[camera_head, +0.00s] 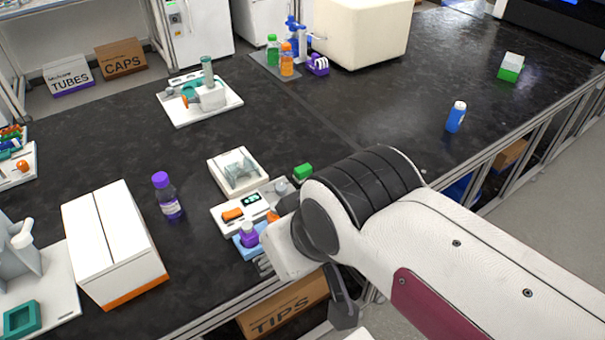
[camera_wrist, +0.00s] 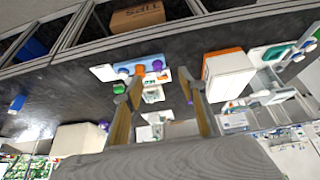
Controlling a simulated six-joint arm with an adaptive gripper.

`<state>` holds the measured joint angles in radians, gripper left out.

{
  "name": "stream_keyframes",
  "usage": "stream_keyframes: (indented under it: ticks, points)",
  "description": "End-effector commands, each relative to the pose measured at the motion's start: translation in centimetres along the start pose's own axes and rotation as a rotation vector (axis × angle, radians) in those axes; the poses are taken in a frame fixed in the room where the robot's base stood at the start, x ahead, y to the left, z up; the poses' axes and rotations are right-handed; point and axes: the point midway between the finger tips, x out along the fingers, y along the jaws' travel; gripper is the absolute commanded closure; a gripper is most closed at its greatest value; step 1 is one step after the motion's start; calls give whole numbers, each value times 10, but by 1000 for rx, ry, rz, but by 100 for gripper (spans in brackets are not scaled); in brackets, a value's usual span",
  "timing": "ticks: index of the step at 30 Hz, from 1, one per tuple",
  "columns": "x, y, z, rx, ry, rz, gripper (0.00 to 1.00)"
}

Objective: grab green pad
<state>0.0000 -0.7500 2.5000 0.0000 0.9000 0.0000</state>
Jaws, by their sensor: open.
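In the head view my own arm hides most of the gripper, near the bench's front edge.
A purple-capped bottle (camera_head: 168,196) and white box (camera_head: 113,240) stand left. The bench's right middle is mostly clear around a blue bottle (camera_head: 456,117).

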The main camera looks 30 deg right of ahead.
Motion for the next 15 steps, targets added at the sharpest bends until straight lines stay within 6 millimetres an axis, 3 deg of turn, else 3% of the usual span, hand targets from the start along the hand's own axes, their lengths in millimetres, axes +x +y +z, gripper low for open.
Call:
stream_keyframes:
  ticks: [15]
  points:
    - [2,3,-4,3,4,8,46]
